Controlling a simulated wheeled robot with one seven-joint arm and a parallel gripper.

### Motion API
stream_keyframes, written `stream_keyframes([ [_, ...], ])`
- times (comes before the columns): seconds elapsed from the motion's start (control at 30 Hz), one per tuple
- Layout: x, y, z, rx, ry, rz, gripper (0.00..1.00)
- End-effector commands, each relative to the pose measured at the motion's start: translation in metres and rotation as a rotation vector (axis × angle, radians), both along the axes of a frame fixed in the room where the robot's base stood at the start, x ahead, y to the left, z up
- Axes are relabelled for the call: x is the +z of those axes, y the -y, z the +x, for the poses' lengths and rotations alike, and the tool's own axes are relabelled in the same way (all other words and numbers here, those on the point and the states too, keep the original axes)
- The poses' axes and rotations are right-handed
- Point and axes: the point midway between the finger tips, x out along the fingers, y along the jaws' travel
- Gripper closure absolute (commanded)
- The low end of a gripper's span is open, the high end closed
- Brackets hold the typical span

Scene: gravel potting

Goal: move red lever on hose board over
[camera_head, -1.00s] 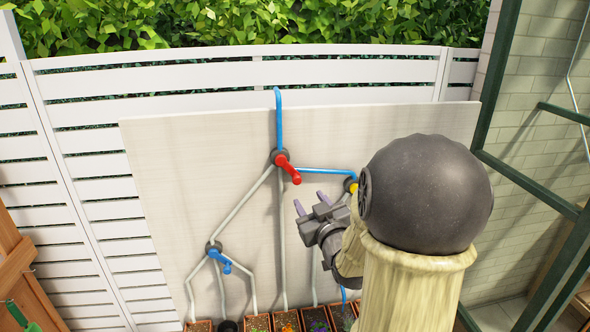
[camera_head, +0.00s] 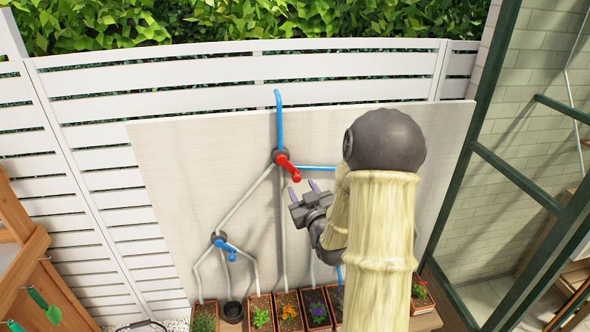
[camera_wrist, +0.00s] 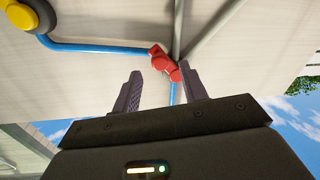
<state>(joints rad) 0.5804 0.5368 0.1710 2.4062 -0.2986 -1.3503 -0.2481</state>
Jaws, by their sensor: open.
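The red lever (camera_head: 288,168) sits on a round grey hub near the top middle of the pale hose board (camera_head: 190,160). It points down and to the right in the head view. In the wrist view the red lever (camera_wrist: 164,62) shows beyond the fingertips, between them. My gripper (camera_head: 304,191) is open and empty, just below and right of the lever's free end in the head view. I see no contact with the lever. In the wrist view my gripper (camera_wrist: 163,85) has its two fingers apart.
A blue lever (camera_head: 226,249) is at the board's lower left. A yellow knob (camera_wrist: 18,14) shows in the wrist view; my arm hides it in the head view. Blue pipe (camera_head: 279,120) enters from above. Potted plants (camera_head: 261,312) line the base. A white fence (camera_head: 100,150) stands behind.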

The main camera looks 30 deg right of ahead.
Motion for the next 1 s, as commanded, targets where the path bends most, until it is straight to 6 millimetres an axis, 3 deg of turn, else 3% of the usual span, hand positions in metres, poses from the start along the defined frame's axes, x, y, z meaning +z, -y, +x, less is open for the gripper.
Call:
stream_keyframes([
  [0.2,0.004,0.005,0.038,0.001,0.0,0.001,0.57],
  [0.4,0.002,0.009,0.064,0.001,-0.001,0.001,0.57],
  [0.77,0.0,0.01,0.071,0.001,-0.001,0.0,0.57],
  [0.8,0.0,0.01,0.071,0.001,-0.001,0.0,0.59],
  [1.0,0.0,0.009,0.071,0.002,0.0,0.0,0.98],
])
